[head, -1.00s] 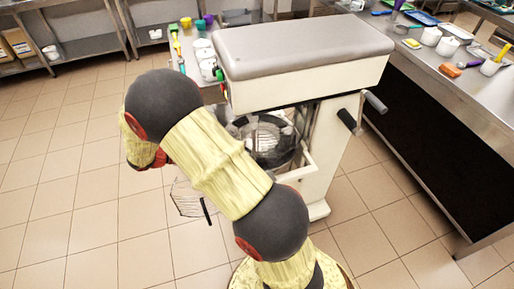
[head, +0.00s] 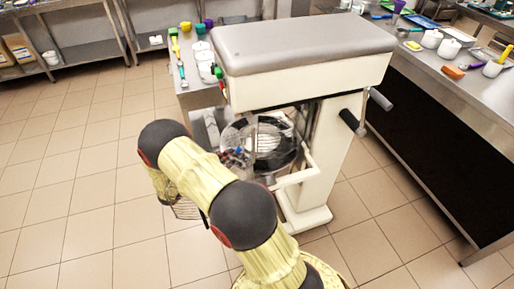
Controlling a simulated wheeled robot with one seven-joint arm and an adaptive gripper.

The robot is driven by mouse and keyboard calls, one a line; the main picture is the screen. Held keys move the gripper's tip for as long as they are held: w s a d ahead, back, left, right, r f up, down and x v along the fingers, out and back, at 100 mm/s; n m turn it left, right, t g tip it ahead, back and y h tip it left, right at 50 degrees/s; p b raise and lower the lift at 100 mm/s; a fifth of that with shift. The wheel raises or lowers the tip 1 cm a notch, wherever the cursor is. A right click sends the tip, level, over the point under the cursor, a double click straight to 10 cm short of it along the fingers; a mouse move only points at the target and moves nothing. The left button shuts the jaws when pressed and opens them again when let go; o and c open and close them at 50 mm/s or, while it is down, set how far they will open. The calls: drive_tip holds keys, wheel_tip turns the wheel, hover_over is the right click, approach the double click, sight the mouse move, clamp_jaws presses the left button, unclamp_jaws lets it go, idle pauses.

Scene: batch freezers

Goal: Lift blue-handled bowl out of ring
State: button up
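The tall cream mixer (head: 300,95) with a grey top stands in the middle of the head view. A dark round bowl (head: 284,158) sits low at its front, within the ring and its supporting arms (head: 298,176). A wire guard or whisk (head: 266,134) shows at the bowl's opening. My yellow arm passes in front, left of the mixer.
A steel counter with tools and white pots (head: 204,62) stands behind the mixer at left. A steel bench (head: 450,100) with bowls, trays and pots runs along the right. The tiled floor at left is clear.

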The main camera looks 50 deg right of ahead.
sight(242, 150)
drive_tip(key=d, duration=0.1)
drive_tip(key=d+b, duration=0.1)
drive_tip(key=d, duration=0.1)
drive_tip(key=shift+s+d+f, duration=0.1)
drive_tip(key=shift+s+d, duration=0.2)
clamp_jaws()
idle(0.3)
